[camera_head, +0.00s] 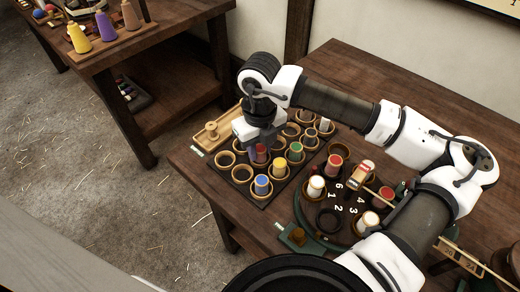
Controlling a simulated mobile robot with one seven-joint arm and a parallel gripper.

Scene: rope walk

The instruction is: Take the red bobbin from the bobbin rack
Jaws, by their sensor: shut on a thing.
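The bobbin rack (240,187) is a dark board with rows of round wooden cups on the table. A red bobbin (261,156) is at one of its cups, in the middle of the rack. My gripper (259,148) points down over this bobbin and is shut on it. The fingers hide part of the bobbin, and I cannot tell whether its base is still seated in the cup. Blue (262,185), yellow (279,168), green (296,152) and white (325,125) bobbins stand in other cups of the rack.
A round numbered stand (345,205) right of the rack holds several bobbins, including red (335,161) and white (316,186) ones. A wooden tray (212,131) lies behind the rack. My arm spans the table's right. Another table (135,52) with cones stands at upper left.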

